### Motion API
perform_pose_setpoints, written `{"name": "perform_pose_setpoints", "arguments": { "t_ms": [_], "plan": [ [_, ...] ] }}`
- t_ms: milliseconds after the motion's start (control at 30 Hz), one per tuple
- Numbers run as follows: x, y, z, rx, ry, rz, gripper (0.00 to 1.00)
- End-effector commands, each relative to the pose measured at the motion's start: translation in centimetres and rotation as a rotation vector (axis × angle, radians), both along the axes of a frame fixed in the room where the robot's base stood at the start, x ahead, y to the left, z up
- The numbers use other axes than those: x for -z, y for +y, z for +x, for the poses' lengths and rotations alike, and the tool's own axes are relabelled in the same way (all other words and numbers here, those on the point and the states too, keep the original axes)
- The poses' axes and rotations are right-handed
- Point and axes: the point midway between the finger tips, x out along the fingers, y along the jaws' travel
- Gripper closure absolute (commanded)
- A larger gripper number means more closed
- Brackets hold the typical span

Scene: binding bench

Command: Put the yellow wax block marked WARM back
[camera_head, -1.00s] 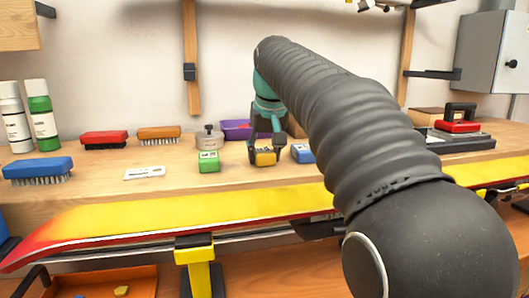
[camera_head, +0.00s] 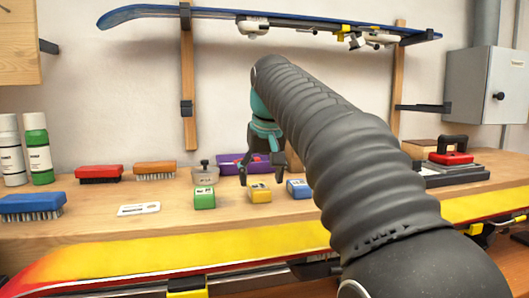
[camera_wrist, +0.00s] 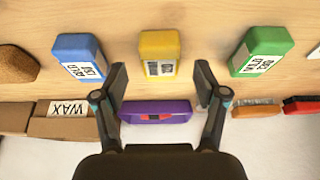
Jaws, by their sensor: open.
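The yellow wax block (camera_head: 259,193) sits on the bench between a green block (camera_head: 204,198) and a blue block (camera_head: 299,188). In the wrist view the yellow block (camera_wrist: 160,54) stands apart from my fingers, a little beyond their tips, with a label too small to read surely. My gripper (camera_head: 262,180) is open and empty, raised just above and behind the yellow block. In the wrist view my gripper (camera_wrist: 161,80) has its two fingers spread wide. The wrist view also shows the blue block (camera_wrist: 80,58) and the green block (camera_wrist: 262,52).
A purple tray (camera_head: 232,158) lies behind the blocks. A cardboard box marked WAX (camera_wrist: 65,121) shows in the wrist view. A yellow ski (camera_head: 180,246) runs along the front.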

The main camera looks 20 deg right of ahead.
Motion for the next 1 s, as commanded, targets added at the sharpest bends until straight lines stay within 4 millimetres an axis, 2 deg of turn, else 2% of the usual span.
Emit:
{"name": "perform_pose_setpoints", "arguments": {
  "t_ms": [33, 200, 400, 600, 1000],
  "plan": [
    [-1.1, 0.0, -0.4, 0.000, -0.004, 0.000, 0.28],
    [-4.2, 0.0, -1.7, 0.000, -0.003, 0.000, 0.28],
    [-6.5, 0.0, -2.7, 0.000, -0.001, 0.000, 0.28],
    [-7.5, 0.0, -3.1, 0.000, 0.000, 0.000, 0.28],
    [-7.6, 0.0, -3.3, 0.000, 0.000, 0.000, 0.28]
  ]
}}
